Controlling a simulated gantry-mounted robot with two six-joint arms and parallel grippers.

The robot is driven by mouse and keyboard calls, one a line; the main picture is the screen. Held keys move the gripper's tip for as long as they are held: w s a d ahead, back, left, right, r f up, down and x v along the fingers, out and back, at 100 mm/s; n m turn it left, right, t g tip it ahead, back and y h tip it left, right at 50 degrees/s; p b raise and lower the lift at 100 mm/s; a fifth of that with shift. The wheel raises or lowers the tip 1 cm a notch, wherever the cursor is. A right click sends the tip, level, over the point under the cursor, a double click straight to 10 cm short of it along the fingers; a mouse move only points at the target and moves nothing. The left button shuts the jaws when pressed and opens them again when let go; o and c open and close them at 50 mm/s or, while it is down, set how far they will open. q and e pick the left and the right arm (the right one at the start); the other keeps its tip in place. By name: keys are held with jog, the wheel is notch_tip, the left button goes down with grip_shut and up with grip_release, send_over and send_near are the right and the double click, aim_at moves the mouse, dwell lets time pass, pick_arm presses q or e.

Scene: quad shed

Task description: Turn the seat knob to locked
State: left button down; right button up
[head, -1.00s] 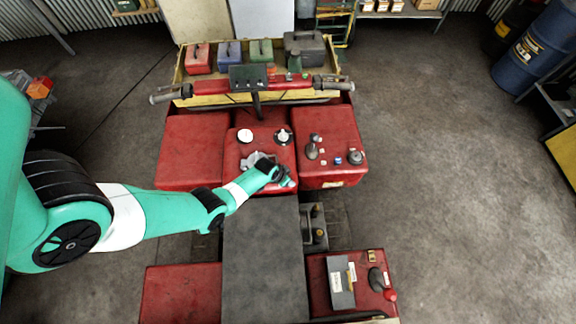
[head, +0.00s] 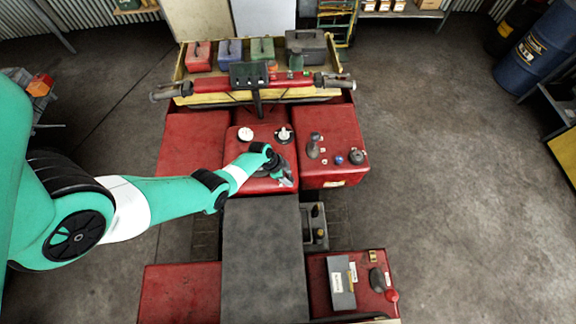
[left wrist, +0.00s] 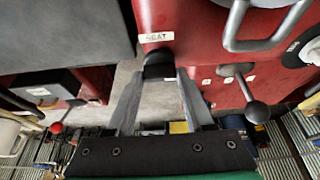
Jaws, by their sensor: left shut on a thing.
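The seat knob (left wrist: 158,66) is a small dark knob on the red panel, just under a white label (left wrist: 159,37) reading SEAT. In the left wrist view my left gripper (left wrist: 158,82) has its two fingers on either side of the knob, shut on it. The fingers partly cover the knob, so its turned position cannot be read. In the head view my left gripper (head: 286,178) is at the rear edge of the red middle housing (head: 258,184), just ahead of the dark grey seat (head: 262,250); the knob is hidden there. My right gripper is not in view.
A ball-ended lever (left wrist: 245,90) and a grey loop handle (left wrist: 262,30) are close to the right of the fingers in the wrist view. The right red box (head: 333,148) carries a lever and several knobs. Handlebars (head: 250,85) are farther forward.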

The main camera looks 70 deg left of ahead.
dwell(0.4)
pick_arm(q)
jog(key=shift+c, duration=1.7)
grip_release()
jog(key=shift+o, duration=0.3)
jog(key=shift+r, duration=0.1)
